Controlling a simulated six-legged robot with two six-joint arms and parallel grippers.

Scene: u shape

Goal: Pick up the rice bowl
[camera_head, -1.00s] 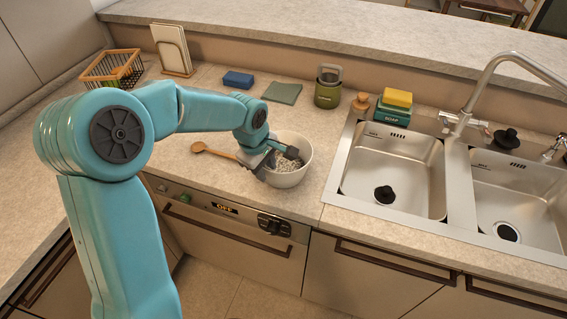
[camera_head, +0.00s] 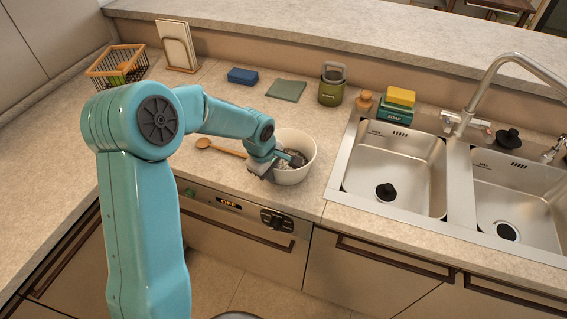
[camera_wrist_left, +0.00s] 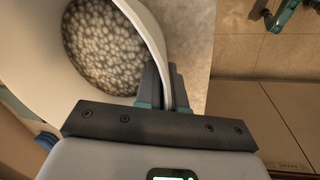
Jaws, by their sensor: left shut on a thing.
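The white rice bowl (camera_head: 306,167) stands on the counter left of the sink, close to the front edge. My left gripper (camera_head: 284,163) is at its front-left rim, partly covering the bowl. In the left wrist view, the bowl (camera_wrist_left: 148,28) holds pale grains of rice (camera_wrist_left: 105,48). There the left gripper (camera_wrist_left: 166,88) has one finger inside the bowl and one outside, shut on the wall. The bowl looks upright; I cannot tell whether it is clear of the counter. My right gripper is not in view.
A wooden spoon (camera_head: 220,148) lies left of the bowl. Behind are a blue sponge (camera_head: 243,76), a green cloth (camera_head: 286,90) and a green canister (camera_head: 331,88). The double sink (camera_head: 395,170) is at right. A wire basket (camera_head: 117,67) stands back left.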

